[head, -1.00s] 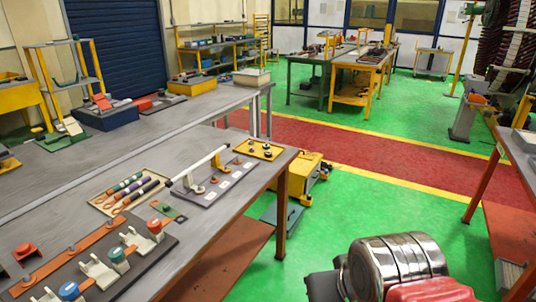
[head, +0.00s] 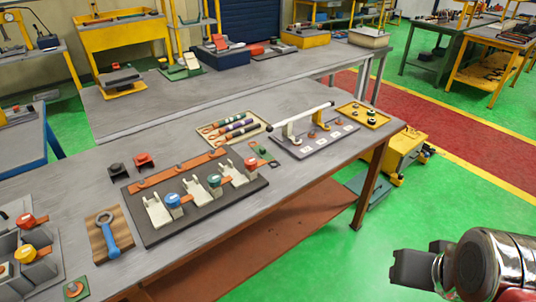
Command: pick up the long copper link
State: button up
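A long, flat copper-coloured strip (head: 178,170), which looks like the long copper link, lies along the back edge of a dark board (head: 205,212) on the near grey table. Round fittings show along the strip. My gripper (head: 411,268) shows as a dark block at the lower right, over the green floor, well away from the table and the strip. Its fingers are not clear enough to tell open from shut.
White clips with blue, green and red caps (head: 252,163) stand in front of the strip. A blue wrench-like tool (head: 109,235) lies on a wooden block to the left. A white bar (head: 304,113) stands raised over a grey plate to the right. The table's front strip is mostly bare.

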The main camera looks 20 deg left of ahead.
aim_at(260, 150)
jog(key=z, duration=0.95)
jog(key=i, duration=1.3)
jog(key=u, duration=1.15)
